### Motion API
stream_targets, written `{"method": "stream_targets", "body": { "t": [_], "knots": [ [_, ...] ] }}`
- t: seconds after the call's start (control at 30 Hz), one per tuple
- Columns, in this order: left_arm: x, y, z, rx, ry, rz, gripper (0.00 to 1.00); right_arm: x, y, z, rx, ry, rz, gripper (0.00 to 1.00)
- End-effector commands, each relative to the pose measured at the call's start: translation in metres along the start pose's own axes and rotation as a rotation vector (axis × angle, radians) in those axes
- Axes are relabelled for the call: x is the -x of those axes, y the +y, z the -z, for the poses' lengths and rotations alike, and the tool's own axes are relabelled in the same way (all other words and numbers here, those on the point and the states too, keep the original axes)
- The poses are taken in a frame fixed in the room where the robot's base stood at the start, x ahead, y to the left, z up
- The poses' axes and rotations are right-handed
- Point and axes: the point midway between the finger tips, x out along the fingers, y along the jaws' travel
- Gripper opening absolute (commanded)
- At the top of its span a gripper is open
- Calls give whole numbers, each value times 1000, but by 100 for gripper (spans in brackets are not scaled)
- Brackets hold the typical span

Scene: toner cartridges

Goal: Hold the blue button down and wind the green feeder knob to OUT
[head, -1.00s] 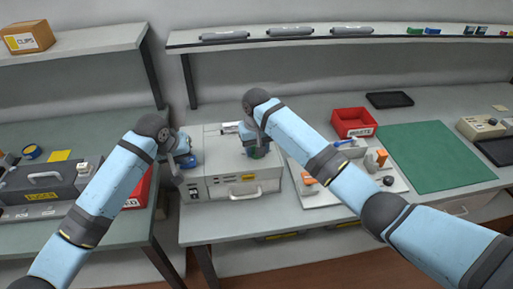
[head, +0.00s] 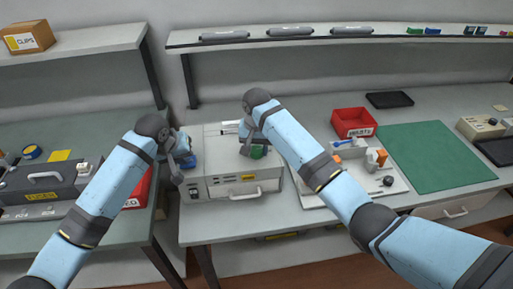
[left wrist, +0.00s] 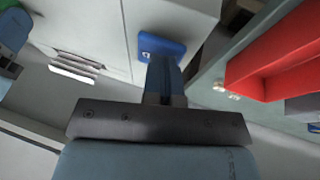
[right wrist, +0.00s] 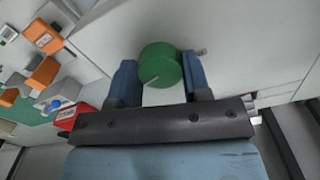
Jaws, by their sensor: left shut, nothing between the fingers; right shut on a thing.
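The grey machine (head: 215,188) stands on the bench between my arms. Its blue button (head: 187,161) is also in the left wrist view (left wrist: 150,46). My left gripper (left wrist: 164,62) is shut and empty, its fingertips over the blue button and seeming to touch it; the exact contact and how far the button is pressed are hidden. The green knob (head: 258,152) is on the machine's top. In the right wrist view the knob (right wrist: 160,64) lies between the fingers of my right gripper (right wrist: 158,75), which is shut on it. A pale line marks the knob; no OUT label is readable.
A red waste bin (head: 354,122) and a pale tray (head: 318,197) with orange parts are right of the machine. A green mat (head: 430,158) lies farther right. A red bin (left wrist: 275,65) is close beside my left gripper. The shelf behind holds grey cartridges (head: 290,31).

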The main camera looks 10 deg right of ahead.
Motion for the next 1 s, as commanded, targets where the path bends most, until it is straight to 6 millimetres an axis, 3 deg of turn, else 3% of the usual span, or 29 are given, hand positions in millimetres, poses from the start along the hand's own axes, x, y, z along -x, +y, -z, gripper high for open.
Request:
{"method": "stream_targets", "body": {
  "t": [0.17,0.2,0.3,0.67,1.0],
  "knots": [
    [-2,-1,-1,0,-3,2,0,-1,0,0,1,-2,-1,20],
    [-2,-1,-1,0,-3,2,0,-1,0,0,1,-2,-1,51],
    [-2,-1,-1,0,-3,2,0,-1,0,0,1,-2,-1,70],
    [-2,0,-1,0,-4,1,0,7,0,0,1,1,1,70],
    [-2,0,-1,0,-3,1,0,75,-1,0,2,3,2,70]
  ]
}}
